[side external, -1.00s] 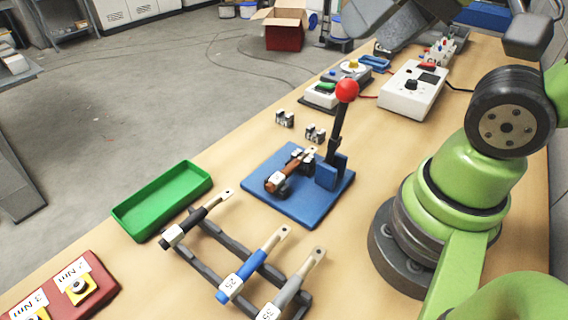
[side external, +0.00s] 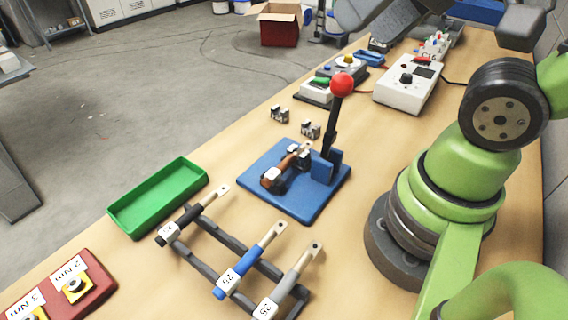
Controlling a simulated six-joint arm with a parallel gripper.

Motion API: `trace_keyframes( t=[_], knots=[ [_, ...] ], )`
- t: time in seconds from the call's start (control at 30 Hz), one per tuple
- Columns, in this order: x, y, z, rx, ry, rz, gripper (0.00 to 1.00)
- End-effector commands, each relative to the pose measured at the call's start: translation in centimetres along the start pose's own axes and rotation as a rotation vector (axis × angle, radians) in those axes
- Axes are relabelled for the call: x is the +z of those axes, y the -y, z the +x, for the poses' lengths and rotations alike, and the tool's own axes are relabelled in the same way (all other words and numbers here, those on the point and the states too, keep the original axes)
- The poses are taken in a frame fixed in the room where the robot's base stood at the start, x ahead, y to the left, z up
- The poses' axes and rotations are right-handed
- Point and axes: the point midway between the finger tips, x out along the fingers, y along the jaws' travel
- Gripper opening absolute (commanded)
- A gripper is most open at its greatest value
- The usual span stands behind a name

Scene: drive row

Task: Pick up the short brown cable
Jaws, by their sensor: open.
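I do not see a clear short brown cable. The only brown thing of that kind is a short, brown-handled piece (side external: 283,168) with a pale end and a pale tag, lying in dark supports on the blue base plate (side external: 307,207). A black lever with a red ball (side external: 341,85) stands upright beside it on the same plate. My gripper's fingers are not in view; only green and grey parts of my arm show at the right and top.
A dark rack (side external: 205,268) in front holds black-, blue- and grey-handled pieces. A green tray (side external: 158,200) stands left of it, and a red box (side external: 72,286) at bottom left. Small metal clips (side external: 280,114), a white meter (side external: 408,84) and other devices lie behind.

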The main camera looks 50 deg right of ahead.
Motion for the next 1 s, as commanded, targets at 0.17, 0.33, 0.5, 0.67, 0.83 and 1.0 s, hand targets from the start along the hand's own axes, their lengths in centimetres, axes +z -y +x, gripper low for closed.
trace_keyframes(
  t=[0.17,0.33,0.5,0.67,0.83,1.0],
  knots=[
    [0.0,0.0,0.0,0.000,0.000,0.000,0.50],
    [0.0,0.0,0.0,0.001,0.002,-0.004,0.50],
    [-1.1,0.2,1.0,0.031,0.065,-0.140,0.50],
    [-3.2,0.2,4.0,0.068,0.221,-0.466,0.50],
    [-4.8,-0.2,8.6,0.043,0.419,-0.857,0.50],
    [-5.3,-1.3,14.0,-0.058,0.622,-1.235,0.50]
  ],
)
